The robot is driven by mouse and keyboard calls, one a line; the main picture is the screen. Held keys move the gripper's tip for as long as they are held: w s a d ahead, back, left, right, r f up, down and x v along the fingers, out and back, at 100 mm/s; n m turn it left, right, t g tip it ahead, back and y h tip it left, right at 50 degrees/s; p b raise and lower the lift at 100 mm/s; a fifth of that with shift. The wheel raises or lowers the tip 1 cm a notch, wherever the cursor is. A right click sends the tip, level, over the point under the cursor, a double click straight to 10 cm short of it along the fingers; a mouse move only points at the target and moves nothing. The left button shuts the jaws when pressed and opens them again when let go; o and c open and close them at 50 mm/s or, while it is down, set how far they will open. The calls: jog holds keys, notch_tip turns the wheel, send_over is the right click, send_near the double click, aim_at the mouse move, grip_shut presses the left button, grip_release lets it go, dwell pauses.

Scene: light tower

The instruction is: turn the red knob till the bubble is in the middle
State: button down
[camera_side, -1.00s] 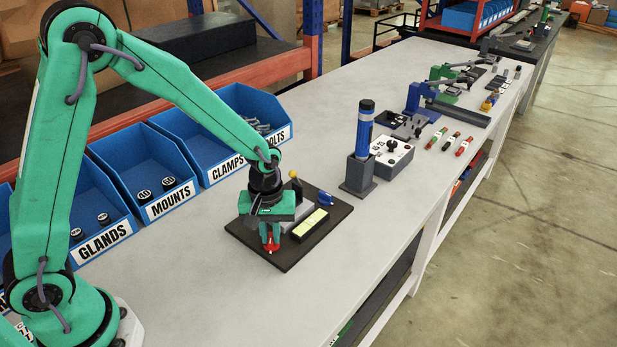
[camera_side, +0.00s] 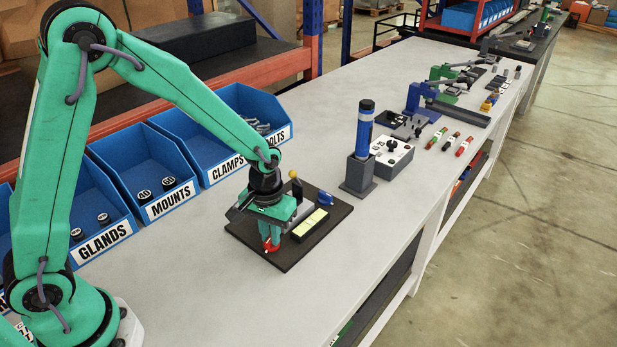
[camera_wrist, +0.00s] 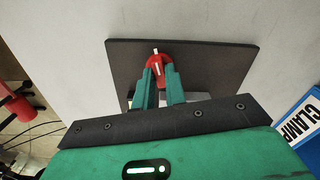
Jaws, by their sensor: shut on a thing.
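The red knob (camera_side: 268,247) stands near the front corner of a dark base plate (camera_side: 325,228). My gripper (camera_side: 270,236) points down over the plate and is shut on the knob. In the wrist view the red knob (camera_wrist: 157,66), with a white pointer line, sits between the two green fingers (camera_wrist: 158,82). The level vial (camera_side: 310,224) is a yellow-green strip in a black housing beside the gripper. The bubble is too small to make out, so I cannot tell its place in the vial. The vial does not show in the wrist view.
A blue knob (camera_side: 325,198) and a yellow ball-topped part (camera_side: 293,174) are on the same plate. Blue bins (camera_side: 168,195) stand behind to the left. A blue light tower (camera_side: 364,135) and a grey control box (camera_side: 391,162) stand to the right. The bench front is clear.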

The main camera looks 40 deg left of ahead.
aim_at(268, 238)
jog(key=c, duration=1.4)
grip_release()
jog(key=shift+c, duration=0.2)
jog(key=shift+r, duration=3.95)
jog(key=s+a+r+m+t, duration=0.1)
jog(key=s+a+r+t, duration=0.1)
jog(key=s+r, duration=0.5)
jog(key=s+a+r+m+t, duration=0.2)
jog(key=s+a+r+t, duration=0.1)
jog(key=s+a+r, duration=0.2)
jog(key=s+r, duration=0.2)
jog(key=s, duration=0.2)
jog(key=shift+s+a+r+t, duration=0.15)
jog(key=shift+a+t, duration=0.05)
jog(key=shift+t, duration=0.1)
